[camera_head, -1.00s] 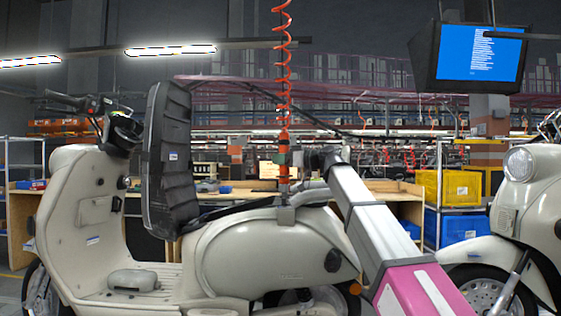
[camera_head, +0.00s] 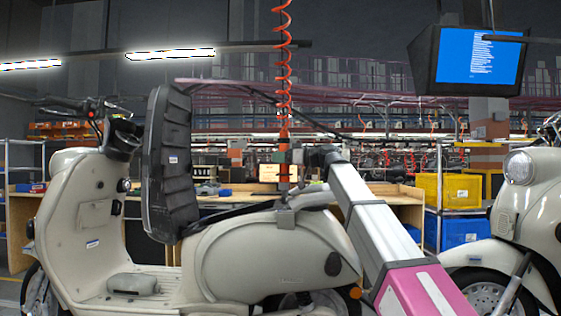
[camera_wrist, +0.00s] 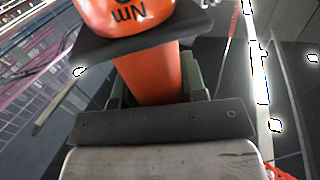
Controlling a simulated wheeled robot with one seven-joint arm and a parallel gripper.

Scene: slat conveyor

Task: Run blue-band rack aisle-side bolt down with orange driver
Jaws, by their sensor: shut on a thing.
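The orange driver (camera_head: 284,171) hangs upright below a red coiled hose, over the rear of the cream scooter (camera_head: 245,262). My gripper (camera_head: 284,153) is shut on the driver, with my arm reaching in from the lower right. In the wrist view the orange driver (camera_wrist: 150,75) stands between the green fingers of my gripper (camera_wrist: 152,88), with "Nm" lettering on its body. The driver's lower end is close to a grey bracket (camera_head: 285,217) and tube behind the raised seat; I cannot tell whether it touches. I cannot make out a blue band or the bolt.
The black seat (camera_head: 170,165) stands upright ahead of the driver. A second scooter (camera_head: 525,215) stands at the right. Behind are benches (camera_head: 400,205), a yellow crate (camera_head: 450,190) and a blue crate (camera_head: 455,229). A monitor (camera_head: 480,55) hangs at upper right.

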